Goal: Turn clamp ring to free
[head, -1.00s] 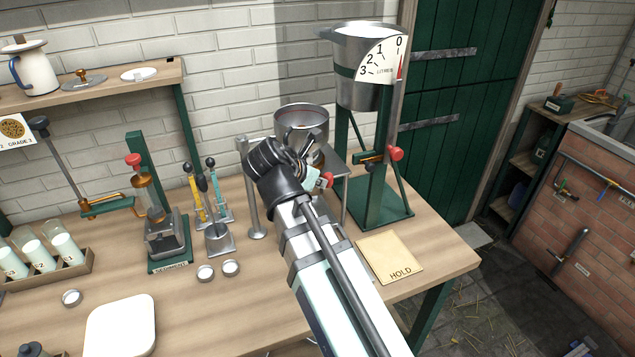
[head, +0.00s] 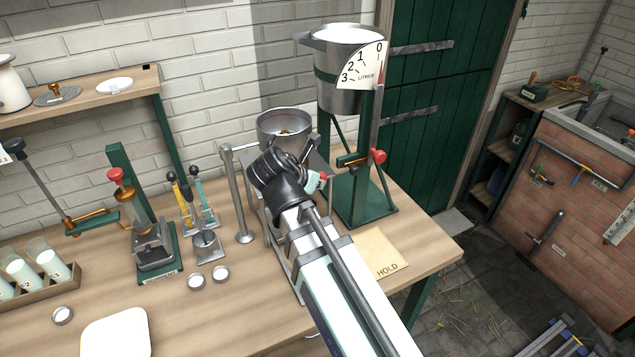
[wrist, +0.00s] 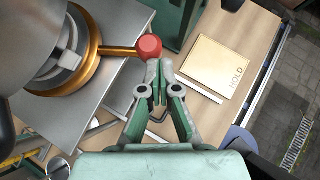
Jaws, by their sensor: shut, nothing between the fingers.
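The clamp ring (wrist: 92,67) is a brass-coloured ring around the base of a grey metal vessel in the wrist view. A brass lever runs right from it to a red knob (wrist: 149,46). My gripper (wrist: 157,92) is shut and empty, with its fingertips just below the red knob in the picture; I cannot tell whether they touch it. In the head view the vessel (head: 284,128) is an open metal bowl on a stand, and my arm hides most of its base and the ring. A red knob (head: 323,180) shows beside my gripper there.
A milk measure (head: 340,70) on a green stand is close behind and right, with a red-knobbed tap (head: 377,156). A HOLD card (head: 375,253) lies at the right. Sampling tools (head: 192,205) and a green press (head: 150,225) stand left.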

